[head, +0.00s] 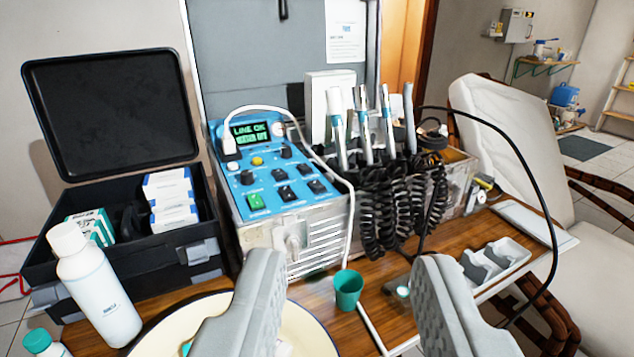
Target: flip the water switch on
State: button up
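The blue control panel (270,170) is on the front of a metal dental unit in the middle of the view. It carries several black rocker switches (287,193) and one green switch (255,201) at its lower left. The labels are too small to read, so I cannot tell which is the water switch or how it is set. A lit display (249,131) above them reads "LINE OK". My gripper (347,262) is open and empty, its two grey fingers wide apart in the foreground, below and in front of the panel and touching no switch.
Handpieces (367,125) with black coiled cords (400,210) stand right of the panel. A green cup (348,289) shows between my fingers. A cream basin (308,325) lies partly behind the left finger. A white bottle (95,285) and an open black case (190,250) are left.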

jog(key=shift+w, duration=0.45)
grip_shut()
jog(key=w+f+n+g+y, duration=0.1)
jog(key=w+f+n+g, duration=0.1)
jog(key=w, duration=0.9)
jog(key=w+f+n+g+y, duration=0.1)
jog(key=w+g, duration=0.3)
jog(key=w, duration=0.8)
jog(key=w+f+n+g+y, duration=0.2)
jog(key=w+f+n+g, duration=0.1)
jog(key=w, duration=0.8)
jog(key=shift+w+d+f+g, duration=0.3)
jog(key=shift+w+d+g, duration=0.1)
jog(key=shift+g, duration=0.2)
